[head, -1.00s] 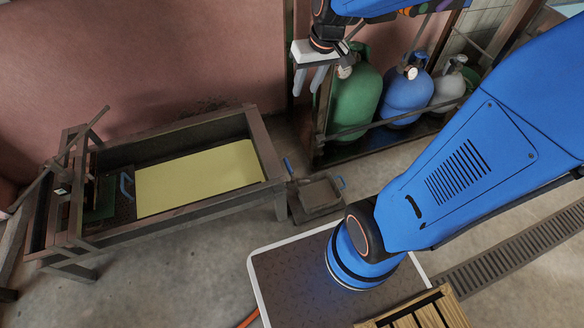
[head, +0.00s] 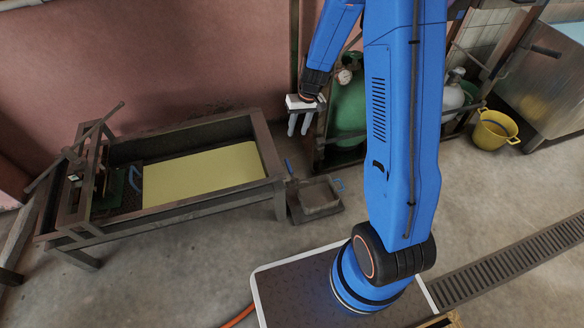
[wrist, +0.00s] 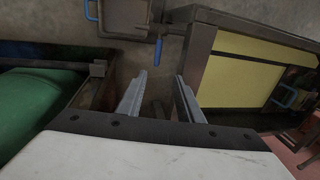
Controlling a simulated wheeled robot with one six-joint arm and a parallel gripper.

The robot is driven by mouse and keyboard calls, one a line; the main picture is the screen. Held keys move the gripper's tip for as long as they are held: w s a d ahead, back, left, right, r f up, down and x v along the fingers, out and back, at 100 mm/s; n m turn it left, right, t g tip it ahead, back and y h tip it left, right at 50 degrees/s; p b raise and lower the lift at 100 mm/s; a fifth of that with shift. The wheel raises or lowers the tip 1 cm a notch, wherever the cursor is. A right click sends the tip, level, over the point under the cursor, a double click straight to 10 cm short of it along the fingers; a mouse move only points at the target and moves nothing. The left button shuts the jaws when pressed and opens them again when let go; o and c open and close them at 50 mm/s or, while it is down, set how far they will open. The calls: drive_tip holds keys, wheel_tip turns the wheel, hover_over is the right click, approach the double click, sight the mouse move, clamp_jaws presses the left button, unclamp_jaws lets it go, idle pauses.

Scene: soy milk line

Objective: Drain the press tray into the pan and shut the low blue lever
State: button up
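The press tray (head: 200,217) is a dark frame on legs at left in the head view, with a flat yellow slab (head: 200,174) inside. The low blue lever (head: 289,166) sticks out at its right end; it also shows in the wrist view (wrist: 157,52). The pan (head: 318,196) is a shallow dark square one on the floor beside that end, with a blue handle. It appears at the top of the wrist view (wrist: 122,20). My gripper (head: 298,126) is open and empty, in the air above and behind the lever. I cannot tell whether liquid is flowing.
A green gas cylinder (head: 349,108) stands in a rack just right of my gripper, partly hidden by my arm. A blue handle (head: 134,178) lies inside the tray at left. A yellow tub (head: 493,130) stands at right. The floor in front of the tray is clear.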

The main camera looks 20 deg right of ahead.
sight(289, 166)
drive_tip(key=a+f, duration=0.1)
drive_tip(key=f, duration=0.5)
drive_tip(key=a+f, duration=0.1)
drive_tip(key=f, duration=0.6)
drive_tip(key=a+f, duration=0.1)
drive_tip(key=f, duration=0.6)
drive_tip(key=shift+s+a, duration=0.1)
drive_tip(key=shift+a, duration=0.05)
drive_tip(key=shift+c, duration=0.2)
clamp_jaws()
